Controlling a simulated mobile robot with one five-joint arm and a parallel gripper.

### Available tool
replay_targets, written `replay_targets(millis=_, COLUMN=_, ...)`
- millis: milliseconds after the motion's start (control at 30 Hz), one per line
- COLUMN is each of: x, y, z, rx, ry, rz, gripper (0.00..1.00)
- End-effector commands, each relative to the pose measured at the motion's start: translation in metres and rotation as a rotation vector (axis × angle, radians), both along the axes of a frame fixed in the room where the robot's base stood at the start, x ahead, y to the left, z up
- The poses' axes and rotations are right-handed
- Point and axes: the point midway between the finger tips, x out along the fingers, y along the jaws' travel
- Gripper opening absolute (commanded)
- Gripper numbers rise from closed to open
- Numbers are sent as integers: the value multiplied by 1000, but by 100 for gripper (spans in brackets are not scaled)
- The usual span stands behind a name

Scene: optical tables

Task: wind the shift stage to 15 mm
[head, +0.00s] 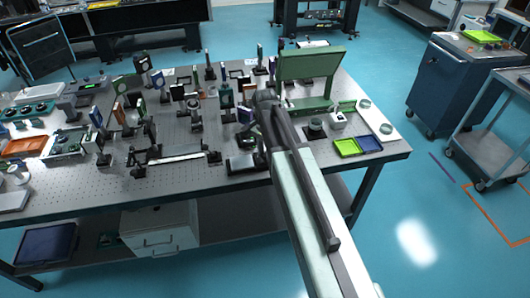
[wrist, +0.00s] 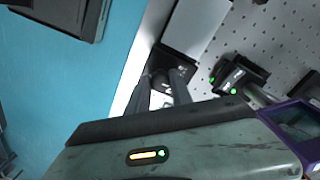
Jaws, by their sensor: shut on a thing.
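In the wrist view, the shift stage shows as a grey plate (wrist: 202,25) with a dark end block (wrist: 184,62) near the table's edge. My gripper (wrist: 166,92) is at this end, with its two dark fingers closed in front of the block. The stage's knob is mostly hidden between the fingers, and no scale reading can be made out. In the head view, a low dark stage (head: 243,163) at the table's front edge, just left of my arm, looks like the same one. My gripper is hidden behind my arm there.
The optical table (head: 110,187) carries several posts and mounts close behind the stage. A rod mount with green dots (wrist: 238,77) and a purple-framed device (wrist: 300,120) are right of my gripper in the wrist view.

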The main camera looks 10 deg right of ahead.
Motion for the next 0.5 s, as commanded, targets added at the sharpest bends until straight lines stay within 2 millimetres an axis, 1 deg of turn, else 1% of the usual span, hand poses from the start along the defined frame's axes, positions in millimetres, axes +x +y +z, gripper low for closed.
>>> replay_targets(millis=433, x=0, y=1, z=0, rx=4, ry=0, rz=-8, gripper=0)
replay_targets(millis=467, x=0, y=2, z=0, rx=3, ry=1, rz=-7, gripper=35)
replay_targets(millis=500, x=0, y=1, z=0, rx=3, ry=1, rz=-7, gripper=46)
